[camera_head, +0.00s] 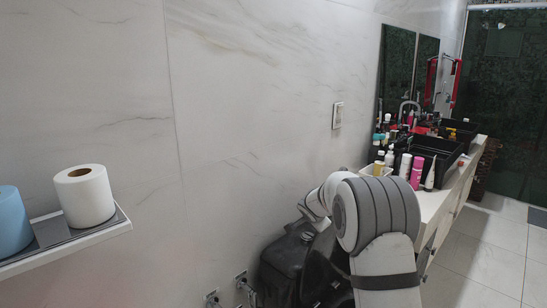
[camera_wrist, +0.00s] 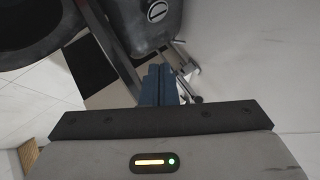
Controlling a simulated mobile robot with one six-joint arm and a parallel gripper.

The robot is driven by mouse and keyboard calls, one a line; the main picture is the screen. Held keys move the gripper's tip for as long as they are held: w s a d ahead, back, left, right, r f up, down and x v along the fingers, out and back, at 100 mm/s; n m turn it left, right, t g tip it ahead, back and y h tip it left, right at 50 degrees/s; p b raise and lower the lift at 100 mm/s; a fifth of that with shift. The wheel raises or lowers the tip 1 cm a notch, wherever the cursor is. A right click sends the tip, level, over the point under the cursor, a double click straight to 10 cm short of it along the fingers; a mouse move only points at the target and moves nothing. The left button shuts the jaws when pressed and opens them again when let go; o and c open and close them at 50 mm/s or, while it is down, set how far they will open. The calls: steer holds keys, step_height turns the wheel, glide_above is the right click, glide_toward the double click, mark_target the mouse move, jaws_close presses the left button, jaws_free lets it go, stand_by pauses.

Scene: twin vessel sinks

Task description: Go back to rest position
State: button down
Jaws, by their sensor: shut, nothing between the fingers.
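My gripper (camera_wrist: 162,70) is shut and empty in the wrist view, its two bluish fingers side by side. Beyond the fingertips the wrist view shows a dark grey fixture (camera_wrist: 145,22) and a tiled floor with a dark patch; I cannot tell the exact gap to the fixture. In the camera_head view my arm is bent at the lower right, in front of a black fixture (camera_head: 285,262) by the wall. My gripper does not show in that view.
A shelf (camera_head: 110,229) at the left holds a white roll (camera_head: 84,196) and a blue roll (camera_head: 10,222). A long counter (camera_head: 462,182) at the right carries black vessel sinks (camera_head: 432,150) and several bottles. Open tiled floor (camera_head: 485,262) lies to its right.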

steer(key=shift+s+d+r, duration=0.25)
steer(key=shift+s+r, duration=0.65)
steer(key=shift+r, duration=0.15)
steer(key=shift+s+d+r+p, duration=0.15)
steer(key=shift+s+p, duration=0.1)
steer(key=shift+p, duration=0.05)
steer(key=s+d+r+n+g+p, duration=0.25)
steer(key=s+r, duration=0.55)
steer(key=s, duration=0.4)
steer(key=s+r+n+g+p, duration=0.1)
steer(key=s+n, duration=0.1)
steer(key=s, duration=0.9)
steer(key=s+a+r+n+g+y+p, duration=0.1)
steer(key=s+n+p, duration=0.1)
steer(key=s, duration=0.9)
steer(key=s+r+n+g+p, duration=0.2)
steer(key=s+n, duration=0.2)
steer(key=s, duration=0.8)
steer(key=shift+a+y, duration=0.2)
steer(key=shift+y, duration=0.1)
steer(key=shift+n, duration=0.25)
steer(key=c, duration=2.2)
jaws_free()
